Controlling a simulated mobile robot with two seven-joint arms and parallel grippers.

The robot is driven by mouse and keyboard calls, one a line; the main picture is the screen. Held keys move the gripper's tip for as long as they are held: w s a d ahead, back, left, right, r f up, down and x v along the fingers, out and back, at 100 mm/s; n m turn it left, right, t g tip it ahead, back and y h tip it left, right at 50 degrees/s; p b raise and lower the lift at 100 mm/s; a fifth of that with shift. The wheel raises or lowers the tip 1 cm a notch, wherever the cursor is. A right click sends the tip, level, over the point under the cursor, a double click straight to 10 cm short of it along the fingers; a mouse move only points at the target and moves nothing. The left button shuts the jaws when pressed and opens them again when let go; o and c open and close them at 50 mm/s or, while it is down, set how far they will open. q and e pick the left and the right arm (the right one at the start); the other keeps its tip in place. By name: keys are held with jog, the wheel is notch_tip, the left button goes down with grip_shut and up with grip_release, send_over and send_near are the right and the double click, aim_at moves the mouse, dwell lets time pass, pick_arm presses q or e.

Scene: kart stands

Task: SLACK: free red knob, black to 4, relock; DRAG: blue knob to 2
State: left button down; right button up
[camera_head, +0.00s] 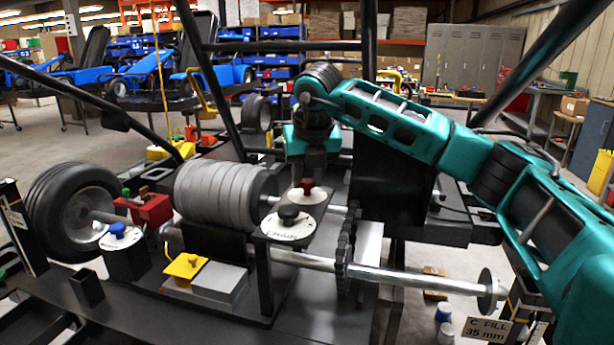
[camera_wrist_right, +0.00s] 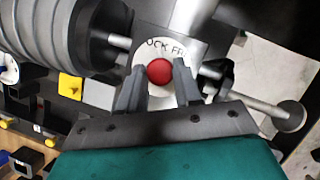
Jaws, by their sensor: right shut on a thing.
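The red knob (camera_head: 307,184) sits on a white dial on a dark bracket; it also shows in the right wrist view (camera_wrist_right: 159,71), where the dial reads LOCK and part of FREE. My right gripper (camera_head: 309,172) reaches down to it from above, its fingers (camera_wrist_right: 159,86) on either side and shut on the knob. The black knob (camera_head: 288,213) stands on a larger white dial just in front; its markings are too small to read. The blue knob (camera_head: 117,229) stands on a white dial atop a dark post at the left. My left gripper is out of view.
A grey ribbed drum (camera_head: 222,193) lies left of the dials. A steel shaft (camera_head: 400,272) with sprockets runs to the right. Dark frame bars cross above.

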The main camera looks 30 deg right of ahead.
jog(key=shift+n+y, duration=0.4)
jog(key=shift+n, duration=0.5)
jog(key=o, duration=1)
jog(key=shift+o, duration=0.2)
jog(key=d+v, duration=0.1)
jog(key=v, duration=1.1)
jog(key=shift+s+a+r, duration=0.3)
jog(key=shift+a+r, duration=0.05)
jog(key=shift+a, duration=0.1)
